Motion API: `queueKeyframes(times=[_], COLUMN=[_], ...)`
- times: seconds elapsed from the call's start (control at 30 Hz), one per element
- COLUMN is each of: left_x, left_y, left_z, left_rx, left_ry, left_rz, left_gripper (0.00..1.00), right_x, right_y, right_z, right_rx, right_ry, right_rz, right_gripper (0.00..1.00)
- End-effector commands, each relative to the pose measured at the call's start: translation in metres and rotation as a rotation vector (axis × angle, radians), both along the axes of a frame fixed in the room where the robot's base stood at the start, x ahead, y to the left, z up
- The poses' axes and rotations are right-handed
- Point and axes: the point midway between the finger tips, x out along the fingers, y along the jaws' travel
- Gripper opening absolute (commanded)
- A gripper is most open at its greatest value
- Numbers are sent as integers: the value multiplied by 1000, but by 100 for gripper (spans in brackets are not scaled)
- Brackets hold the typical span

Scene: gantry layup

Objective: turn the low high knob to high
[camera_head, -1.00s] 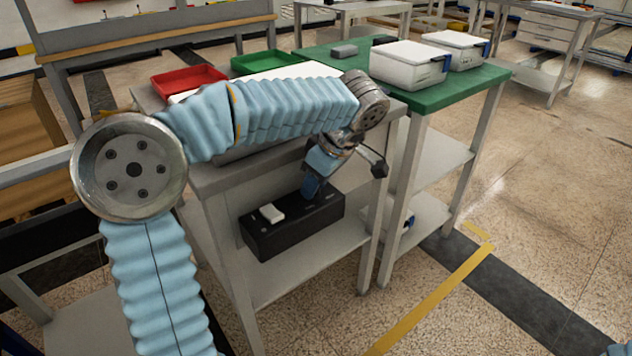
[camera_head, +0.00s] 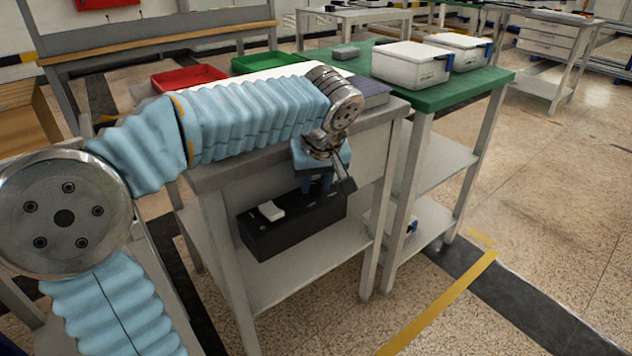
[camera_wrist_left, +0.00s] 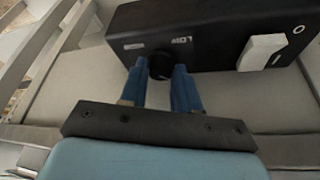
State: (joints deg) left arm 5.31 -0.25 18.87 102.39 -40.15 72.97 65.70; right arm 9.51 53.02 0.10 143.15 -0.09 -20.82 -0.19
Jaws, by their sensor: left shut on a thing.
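A black control box (camera_head: 275,238) sits on the lower shelf of the grey bench. In the left wrist view, the box (camera_wrist_left: 215,25) shows a round dark knob (camera_wrist_left: 160,67), a "LOW" label and a small, unclear label left of it. My left gripper (camera_wrist_left: 160,85) has its two blue fingers on either side of the knob and is shut on it. In the head view, my left gripper (camera_head: 317,187) reaches down to the box under the bench top, and the knob is hidden there. The knob's pointer cannot be made out. My right gripper is not in view.
A white rocker switch (camera_wrist_left: 261,52) is on the same box, right of the knob. Red (camera_head: 188,78) and green (camera_head: 268,62) trays and white boxes (camera_head: 410,66) stand higher up.

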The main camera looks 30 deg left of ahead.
Motion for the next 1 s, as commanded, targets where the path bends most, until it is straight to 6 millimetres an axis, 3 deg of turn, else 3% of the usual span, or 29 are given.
queueKeyframes(times=[0.73, 0.77, 0.9, 1.0], left_x=[-1, -1, -1, -1], left_y=[0, 0, 0, 0], left_z=[-1, -1, -1, 0], left_rx=[-2, -2, -1, -1], left_ry=[3, 2, 2, 2], left_rz=[-93, -92, -92, -92], left_gripper=[1, 34, 54, 54], right_x=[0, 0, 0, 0], right_y=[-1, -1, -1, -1], right_z=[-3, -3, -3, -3], right_rx=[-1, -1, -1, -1], right_ry=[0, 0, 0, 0], right_rz=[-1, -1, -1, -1], right_gripper=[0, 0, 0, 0])
